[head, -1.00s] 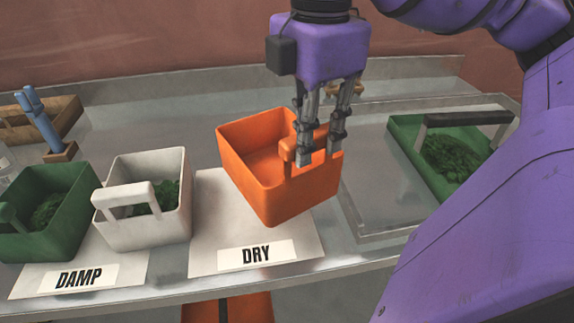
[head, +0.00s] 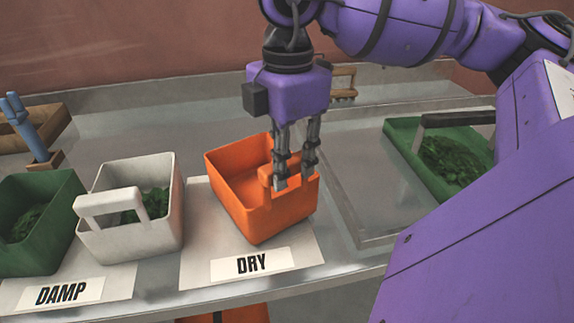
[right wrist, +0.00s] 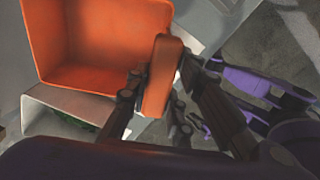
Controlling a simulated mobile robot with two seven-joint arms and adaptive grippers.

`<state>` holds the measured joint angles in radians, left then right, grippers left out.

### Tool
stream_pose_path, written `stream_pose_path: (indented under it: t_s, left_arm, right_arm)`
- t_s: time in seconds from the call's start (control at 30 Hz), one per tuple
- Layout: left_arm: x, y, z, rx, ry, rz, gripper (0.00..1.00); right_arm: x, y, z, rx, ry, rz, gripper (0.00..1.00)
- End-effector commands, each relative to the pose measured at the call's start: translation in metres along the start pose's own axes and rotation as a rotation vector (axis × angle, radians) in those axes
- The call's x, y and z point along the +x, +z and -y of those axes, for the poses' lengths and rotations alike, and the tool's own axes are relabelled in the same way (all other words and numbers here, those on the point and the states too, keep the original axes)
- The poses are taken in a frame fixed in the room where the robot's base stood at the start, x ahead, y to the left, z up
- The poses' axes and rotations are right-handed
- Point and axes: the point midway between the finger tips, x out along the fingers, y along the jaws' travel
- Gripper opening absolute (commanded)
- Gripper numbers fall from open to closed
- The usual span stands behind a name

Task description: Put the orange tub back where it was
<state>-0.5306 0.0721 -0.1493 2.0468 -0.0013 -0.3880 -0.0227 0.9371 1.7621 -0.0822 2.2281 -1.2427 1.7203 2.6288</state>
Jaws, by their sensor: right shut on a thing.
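The orange tub (head: 262,218) is empty and sits at or just above the white mat labelled DRY (head: 198,262); I cannot tell whether it touches. It is turned at an angle to the mat. My right gripper (head: 294,182) is shut on the tub's handle from above. In the right wrist view, the fingers (right wrist: 155,95) stand on both sides of the handle, with the tub's hollow (right wrist: 95,40) at the upper left. My left gripper is not in view.
A white tub (head: 150,238) with green leaves stands left of the orange tub, above the DAMP label (head: 62,292). A green tub (head: 30,250) is at far left. A clear tray (head: 350,215) lies to the right, and a green tray of leaves (head: 440,165) beyond it.

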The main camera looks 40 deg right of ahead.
Motion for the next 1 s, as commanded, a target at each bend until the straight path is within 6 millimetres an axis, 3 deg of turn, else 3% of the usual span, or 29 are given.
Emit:
stream_pose_path:
  t_s: [0.1,0.47,0.5,0.63,1.0]
  left_arm:
    - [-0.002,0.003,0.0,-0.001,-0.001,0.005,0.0]
    - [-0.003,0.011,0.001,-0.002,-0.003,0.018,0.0]
    - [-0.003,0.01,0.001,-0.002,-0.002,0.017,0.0]
    - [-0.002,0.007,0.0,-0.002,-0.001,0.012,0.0]
    - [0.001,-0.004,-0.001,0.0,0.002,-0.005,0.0]
  right_arm:
    - [0.009,0.0,0.0,0.0,0.001,0.001,0.0]
    - [0.013,0.0,0.0,0.0,0.002,0.0,0.0]
    - [0.014,0.0,0.0,-0.001,0.001,-0.001,0.24]
    - [0.013,0.0,0.0,-0.001,0.002,-0.001,0.4]
    - [0.008,0.0,0.0,-0.001,0.003,-0.002,0.4]
